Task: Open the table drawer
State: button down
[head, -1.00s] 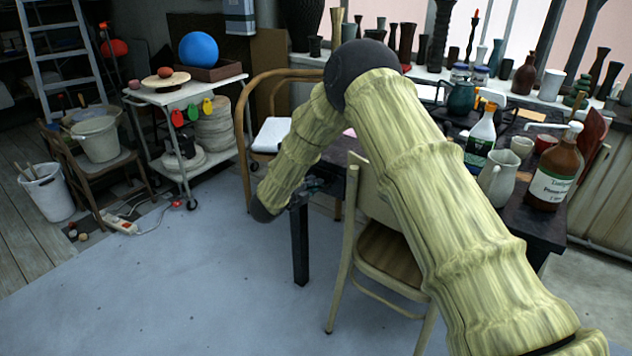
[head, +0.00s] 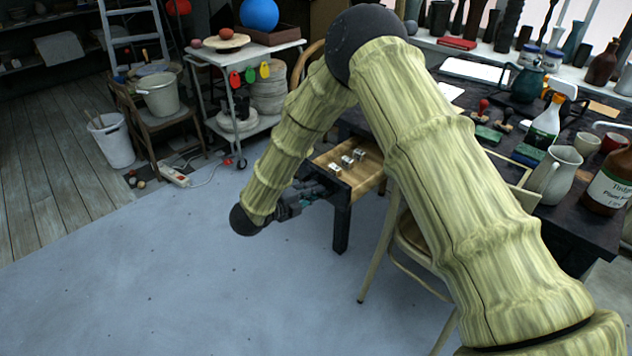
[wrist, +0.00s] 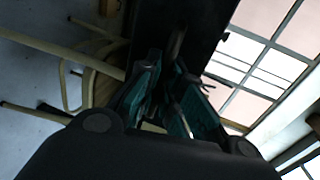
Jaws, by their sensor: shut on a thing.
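The table (head: 580,224) is dark and stands at the right in the head view. Its drawer (head: 366,172) is pulled partly out at the table's left end, showing a wooden inside with several small metal pieces in it. My gripper (head: 318,188) is at the drawer's front and shut on its handle, which is mostly hidden by the fingers. In the wrist view my gripper (wrist: 168,102) has its teal fingers up against the dark drawer front (wrist: 185,35). My arm hides part of the table.
A wooden chair (head: 420,244) stands close to the drawer's right side. A white trolley (head: 243,60) is behind the drawer. Bottles and a pitcher (head: 553,174) stand on the table. The blue-grey floor left of the drawer is clear.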

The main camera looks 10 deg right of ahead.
jog(key=shift+s+a, duration=0.4)
jog(key=shift+a, duration=0.15)
jog(key=c, duration=1.5)
grip_release()
jog(key=shift+c, duration=0.2)
jog(key=shift+a, duration=0.1)
jog(key=v, duration=1.1)
jog(key=shift+s+a, duration=0.25)
jog(key=shift+a, duration=0.1)
jog(key=shift+r, duration=0.1)
